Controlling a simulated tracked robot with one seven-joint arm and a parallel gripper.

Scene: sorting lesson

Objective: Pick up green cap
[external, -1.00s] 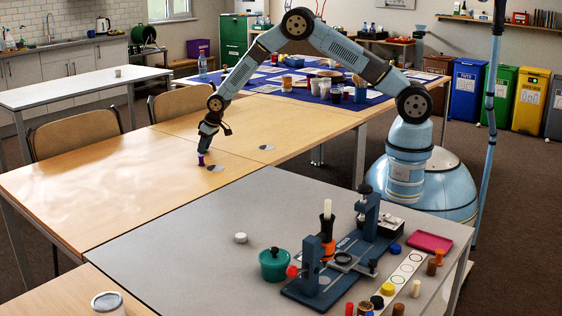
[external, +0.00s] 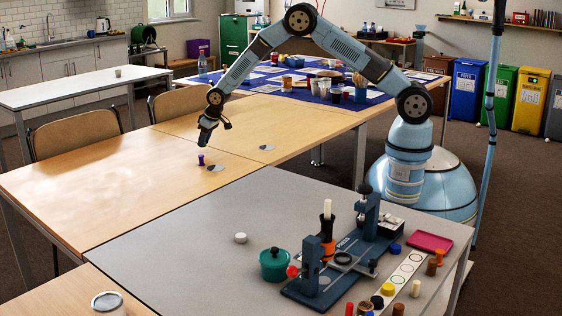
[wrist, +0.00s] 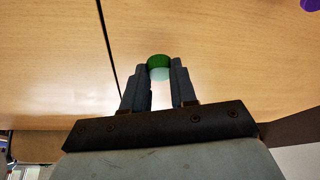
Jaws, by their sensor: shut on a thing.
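The green cap (wrist: 158,61) is between my fingertips in the wrist view, with a pale underside or part showing below the green. My gripper (wrist: 160,72) is shut on it. In the external view my gripper (external: 204,138) hangs above the wooden table, a little above and apart from a small purple item (external: 201,159) standing there. The cap cannot be made out in the external view. The purple item also shows at the top right corner of the wrist view (wrist: 311,4).
Grey round marks (external: 216,168) lie on the wooden table beside the purple item. The grey table (external: 190,228) in front holds a teal pot (external: 274,265), a blue fixture (external: 330,283) and several small caps and pegs. Much of the wooden table is clear.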

